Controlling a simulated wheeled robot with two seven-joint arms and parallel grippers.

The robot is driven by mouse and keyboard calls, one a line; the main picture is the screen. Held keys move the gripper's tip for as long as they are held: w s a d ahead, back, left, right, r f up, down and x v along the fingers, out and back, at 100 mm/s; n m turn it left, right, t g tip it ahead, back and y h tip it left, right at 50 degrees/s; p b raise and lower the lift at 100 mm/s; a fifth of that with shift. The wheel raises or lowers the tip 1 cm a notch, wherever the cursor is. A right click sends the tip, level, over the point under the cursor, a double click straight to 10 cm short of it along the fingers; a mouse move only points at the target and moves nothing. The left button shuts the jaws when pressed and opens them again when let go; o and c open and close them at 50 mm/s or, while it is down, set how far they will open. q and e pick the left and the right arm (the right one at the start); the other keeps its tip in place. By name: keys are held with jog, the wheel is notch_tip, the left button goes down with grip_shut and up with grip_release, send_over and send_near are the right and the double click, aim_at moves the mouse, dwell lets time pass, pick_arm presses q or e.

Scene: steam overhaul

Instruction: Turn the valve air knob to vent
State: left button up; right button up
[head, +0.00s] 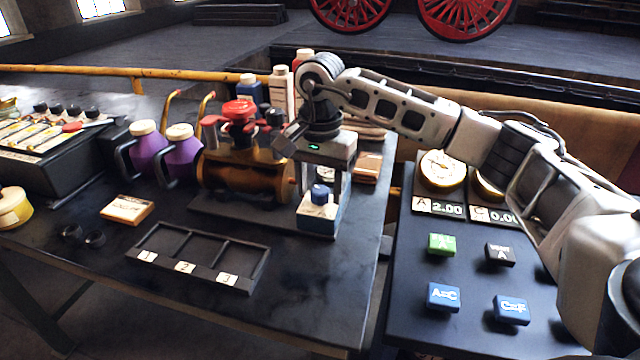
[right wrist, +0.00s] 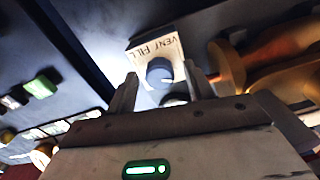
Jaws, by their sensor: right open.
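The valve air knob (head: 320,190) is a small blue knob on a white-topped block at the right end of the brass valve's dark base. In the right wrist view the fingers (right wrist: 161,75) stand on either side of the knob, with gaps that look clear. My left gripper is out of view.
The brass valve body (head: 235,175) with a red handwheel (head: 239,110) stands left of the knob. A control panel (head: 420,280) with gauges and buttons is at the right. An empty numbered tray (head: 200,262) lies in front. Purple jugs (head: 183,155) stand farther left.

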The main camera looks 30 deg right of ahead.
aim_at(320, 189)
pick_arm(q)
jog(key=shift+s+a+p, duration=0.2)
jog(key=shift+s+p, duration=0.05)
jog(key=shift+p, duration=0.7)
pick_arm(e)
notch_tip(320, 189, up, 16)
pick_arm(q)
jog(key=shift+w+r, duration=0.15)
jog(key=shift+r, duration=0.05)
pick_arm(e)
jog(key=shift+s, duration=0.1)
